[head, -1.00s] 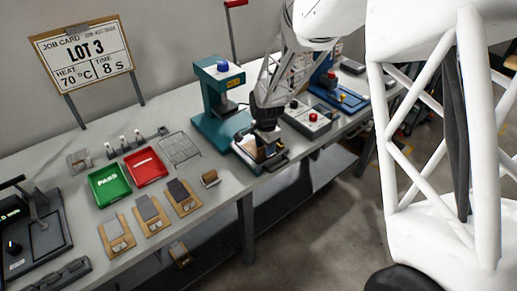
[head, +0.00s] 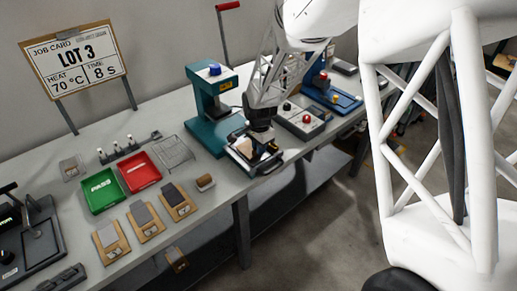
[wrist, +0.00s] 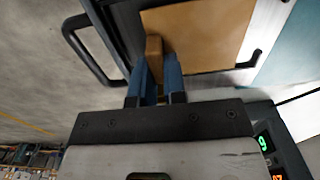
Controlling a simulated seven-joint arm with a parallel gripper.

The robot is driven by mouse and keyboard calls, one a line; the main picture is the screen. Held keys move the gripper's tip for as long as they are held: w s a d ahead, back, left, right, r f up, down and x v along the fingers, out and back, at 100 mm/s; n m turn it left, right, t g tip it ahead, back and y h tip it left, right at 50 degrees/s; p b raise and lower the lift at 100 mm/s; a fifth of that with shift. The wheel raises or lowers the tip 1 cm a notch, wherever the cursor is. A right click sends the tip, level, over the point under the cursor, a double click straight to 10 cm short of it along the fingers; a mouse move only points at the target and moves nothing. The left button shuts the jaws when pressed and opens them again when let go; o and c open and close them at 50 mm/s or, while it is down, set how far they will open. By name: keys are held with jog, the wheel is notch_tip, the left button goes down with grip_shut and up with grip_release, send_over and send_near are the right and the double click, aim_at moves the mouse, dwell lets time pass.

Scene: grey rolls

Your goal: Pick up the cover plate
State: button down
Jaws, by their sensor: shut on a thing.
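The cover plate (wrist: 205,35) seems to be the flat tan sheet in the wrist view, lying within a dark frame, with a narrow tan-brown tab at its near left edge. My gripper (wrist: 155,62) has its two blue fingers shut on that tab. In the head view my gripper (head: 262,143) points down at a dark tray with handles at the front edge of the bench. Only a little tan shows there, and the arm hides much of it. I cannot tell whether the plate is lifted clear.
A teal press (head: 212,105) stands just behind the tray. A control box with a red button (head: 306,119) is to the right. The green PASS tray (head: 101,190), red tray (head: 140,172), wire rack (head: 175,152) and several tan boards with grey pieces (head: 145,220) lie left.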

jog(key=shift+r, duration=0.45)
notch_tip(320, 180, up, 2)
jog(key=shift+r, duration=0.1)
jog(key=s+d, duration=0.2)
jog(key=s, duration=0.5)
jog(key=s+d+r, duration=0.1)
jog(key=s+d, duration=0.2)
jog(key=s, duration=0.5)
jog(key=shift+d, duration=0.2)
jog(key=shift+r, duration=0.1)
jog(key=w, duration=0.6)
jog(key=w+d, duration=0.1)
jog(key=w, duration=0.5)
jog(key=w+d, duration=0.1)
jog(key=w, duration=0.4)
jog(key=shift+w+f, duration=0.2)
jog(key=shift+w, duration=0.2)
jog(key=w+a, duration=0.1)
jog(key=w, duration=0.6)
jog(key=w+a+f, duration=0.1)
jog(key=w+a, duration=0.1)
jog(key=w, duration=0.6)
jog(key=shift+w+a+f, duration=0.25)
jog(key=shift+w+a, duration=0.05)
jog(key=shift+f, duration=0.15)
